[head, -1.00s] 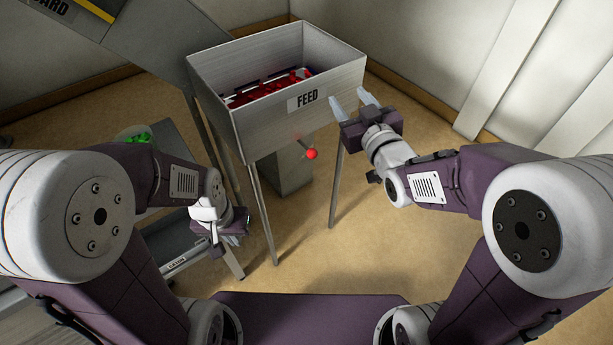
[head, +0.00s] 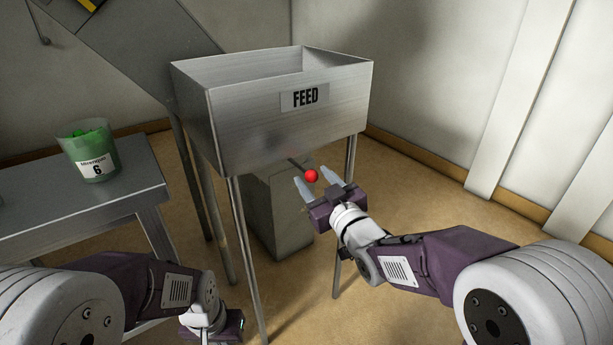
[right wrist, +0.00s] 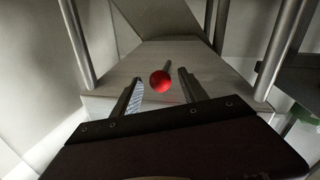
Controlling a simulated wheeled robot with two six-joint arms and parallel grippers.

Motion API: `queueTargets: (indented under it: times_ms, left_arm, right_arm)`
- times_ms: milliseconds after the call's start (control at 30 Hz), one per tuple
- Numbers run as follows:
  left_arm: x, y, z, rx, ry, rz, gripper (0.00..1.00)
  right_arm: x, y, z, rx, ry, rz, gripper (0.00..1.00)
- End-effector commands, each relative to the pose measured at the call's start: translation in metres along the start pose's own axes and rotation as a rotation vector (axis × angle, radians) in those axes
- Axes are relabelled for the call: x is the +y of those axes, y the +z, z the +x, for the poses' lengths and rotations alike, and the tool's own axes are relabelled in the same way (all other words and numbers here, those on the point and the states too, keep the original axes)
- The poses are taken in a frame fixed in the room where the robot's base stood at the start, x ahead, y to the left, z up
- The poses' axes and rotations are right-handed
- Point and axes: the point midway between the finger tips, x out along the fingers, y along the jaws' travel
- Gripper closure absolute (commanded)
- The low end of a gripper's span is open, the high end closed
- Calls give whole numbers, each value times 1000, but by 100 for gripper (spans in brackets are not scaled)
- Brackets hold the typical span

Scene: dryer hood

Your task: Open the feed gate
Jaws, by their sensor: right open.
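The metal feed hopper (head: 270,125) bears a FEED label and stands on thin legs. A rod with a red ball knob (head: 311,176) sticks out from under its front. My right gripper (head: 314,182) is open, with its fingers pointing at the hopper's underside and the red knob at their tips. In the right wrist view the red knob (right wrist: 160,81) sits between the two open fingers (right wrist: 157,88), and I see no contact. My left gripper (head: 228,325) is low at the bottom of the head view; its fingers are hidden.
A metal table (head: 90,205) at the left carries a green-filled cup (head: 90,152) labelled 6. A grey block (head: 275,215) stands under the hopper. A sloped metal chute (head: 130,45) rises behind it. Hopper legs (head: 245,255) flank the knob. Floor at the right is clear.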

Motion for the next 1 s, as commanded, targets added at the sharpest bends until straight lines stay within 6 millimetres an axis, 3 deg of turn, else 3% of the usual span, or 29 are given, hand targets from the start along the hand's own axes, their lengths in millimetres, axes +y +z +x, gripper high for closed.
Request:
queueTargets:
  times_ms: [100,233,567,733,767,1000]
  left_arm:
    - [0,2,13,-1,0,0,100]
    - [0,2,17,-1,0,0,100]
    - [0,2,17,-1,0,0,100]
    - [0,2,17,-1,0,0,100]
    - [0,2,17,-1,0,0,100]
    - [0,2,17,-1,0,0,100]
  right_arm:
    - [-2,5,24,1,-2,0,49]
    - [-1,3,40,0,-1,0,49]
    - [0,1,47,-2,-1,0,49]
    - [0,1,46,-2,0,0,97]
    - [0,1,46,-2,0,0,100]
    - [0,1,46,-2,0,1,100]
